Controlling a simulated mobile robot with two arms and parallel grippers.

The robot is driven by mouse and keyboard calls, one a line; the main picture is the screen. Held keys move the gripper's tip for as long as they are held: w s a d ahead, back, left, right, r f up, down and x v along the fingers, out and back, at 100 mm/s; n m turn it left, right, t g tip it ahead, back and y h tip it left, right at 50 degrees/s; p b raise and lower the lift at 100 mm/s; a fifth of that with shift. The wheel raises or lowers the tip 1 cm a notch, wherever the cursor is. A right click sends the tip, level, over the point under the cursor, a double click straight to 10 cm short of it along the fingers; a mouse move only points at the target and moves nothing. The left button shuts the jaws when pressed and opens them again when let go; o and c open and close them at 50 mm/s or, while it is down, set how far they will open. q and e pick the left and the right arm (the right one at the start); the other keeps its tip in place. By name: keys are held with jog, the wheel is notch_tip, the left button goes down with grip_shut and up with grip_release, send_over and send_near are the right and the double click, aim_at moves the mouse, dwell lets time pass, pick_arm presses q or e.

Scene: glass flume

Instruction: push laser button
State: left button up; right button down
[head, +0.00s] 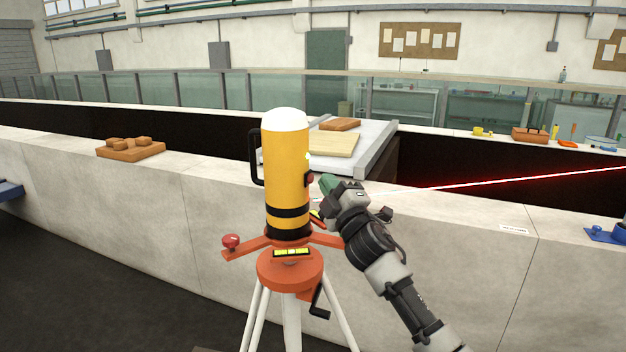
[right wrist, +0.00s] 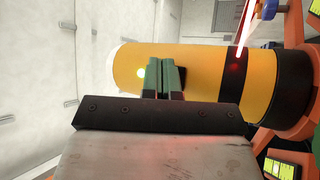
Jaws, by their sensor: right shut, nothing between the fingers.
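The laser unit (head: 285,160) is a yellow upright cylinder with a white top, dark bands and a black handle, on an orange tripod head. A small red button in a dark mount (head: 309,180) sits on its right side, below a bright lamp (head: 308,156). My right gripper (head: 324,185) is shut and empty, its green fingertips just right of the button; contact cannot be told. In the right wrist view the shut fingers (right wrist: 165,78) point at the yellow body (right wrist: 205,68), beside the glowing lamp (right wrist: 141,73), and the button is hidden. My left gripper is not in view.
A red beam (head: 500,181) runs rightward past my right arm. The pale flume wall (head: 130,195) stands behind the tripod (head: 290,268). Wooden blocks on a board (head: 130,149) lie on the wall at left, and a blue fixture (head: 607,234) is at right.

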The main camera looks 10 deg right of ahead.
jog(key=shift+w+a, duration=0.1)
jog(key=shift+a, duration=0.05)
jog(key=shift+w+a, duration=0.15)
jog(key=shift+a, duration=0.15)
dwell(0.7)
jog(key=shift+s+d, duration=0.3)
jog(key=shift+d, duration=0.15)
jog(key=shift+s+d+p, duration=0.45)
jog(key=shift+s+d, duration=0.05)
jog(key=shift+d, duration=0.35)
jog(key=shift+s+d+p, duration=0.4)
jog(key=shift+s+d, duration=0.1)
jog(key=shift+d, duration=0.4)
jog(key=shift+s+d+p, duration=0.45)
jog(key=shift+s+d, duration=0.05)
jog(key=shift+d, duration=0.35)
